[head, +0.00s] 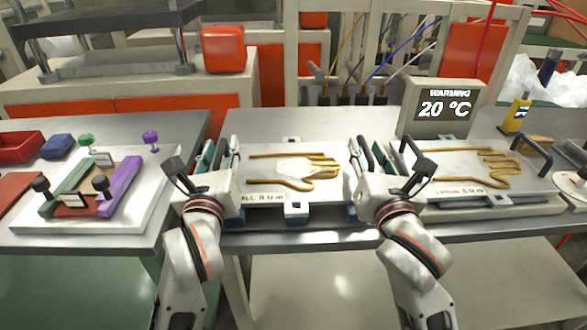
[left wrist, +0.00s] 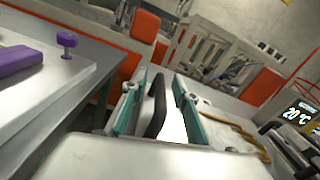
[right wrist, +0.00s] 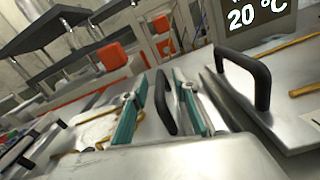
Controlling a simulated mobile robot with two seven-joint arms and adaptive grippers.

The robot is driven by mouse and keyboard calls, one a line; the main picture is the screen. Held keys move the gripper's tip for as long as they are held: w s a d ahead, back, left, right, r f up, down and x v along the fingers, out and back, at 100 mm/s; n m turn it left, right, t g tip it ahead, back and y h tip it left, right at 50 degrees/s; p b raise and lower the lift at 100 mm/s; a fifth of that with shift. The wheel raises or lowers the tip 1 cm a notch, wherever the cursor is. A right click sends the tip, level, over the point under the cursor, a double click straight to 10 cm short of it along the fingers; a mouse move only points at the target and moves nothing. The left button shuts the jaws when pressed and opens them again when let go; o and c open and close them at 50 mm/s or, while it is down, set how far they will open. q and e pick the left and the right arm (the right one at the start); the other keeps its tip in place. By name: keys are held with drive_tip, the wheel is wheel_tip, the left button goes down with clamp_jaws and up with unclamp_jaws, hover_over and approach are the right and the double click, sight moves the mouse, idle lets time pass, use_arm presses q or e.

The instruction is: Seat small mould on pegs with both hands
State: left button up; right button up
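The small mould (head: 262,196) is a flat metal plate with a gold hand outline and a pale patch inside it. It lies at the middle of the bench, with a holed tab at its front (head: 296,209) and back edges. I cannot make out pegs. My left gripper (head: 218,157) has its teal fingers apart on either side of the left black handle (left wrist: 156,107). My right gripper (head: 374,156) has its fingers apart on either side of the right black handle (right wrist: 165,102). Gaps show between fingers and handles.
A larger mould (head: 464,189) with black handles lies close on the right. Behind stands a warning display (head: 442,107) reading 20 °C. A white board (head: 128,205) with coloured blocks and knobs is on the left table. A gap separates the tables.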

use_arm(q)
clamp_jaws()
use_arm(e)
clamp_jaws()
